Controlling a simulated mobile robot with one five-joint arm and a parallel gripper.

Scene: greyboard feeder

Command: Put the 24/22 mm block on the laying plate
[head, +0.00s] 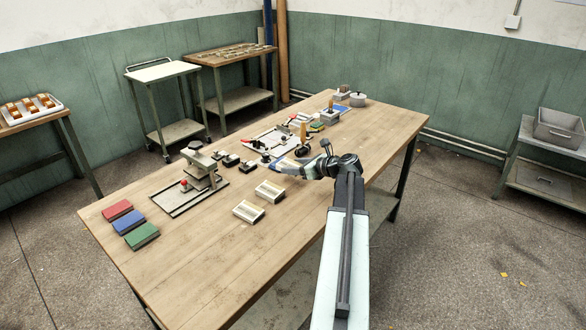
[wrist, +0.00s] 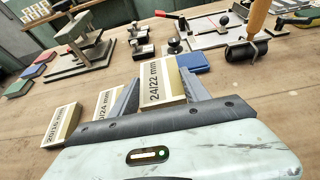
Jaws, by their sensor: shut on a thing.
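The 24/22 mm block (wrist: 163,80) is cream with a printed label and sits between the jaws of my gripper (wrist: 160,92) in the wrist view. My gripper is shut on it, with a dark finger on each side. In the head view my gripper (head: 288,168) is over the middle of the bench, and the held block is too small to make out. A pale plate (wrist: 208,24) with a red-handled clamp lies beyond the gripper, also in the head view (head: 264,137). No label shows whether it is the laying plate.
Two similar blocks stand on the bench (head: 195,240), one marked 20/18 (wrist: 62,127), the other partly hidden (wrist: 106,101). A press-like stand (head: 200,170) is to the left. A blue pad (wrist: 194,62) and a dark roller (wrist: 246,52) lie beyond the gripper.

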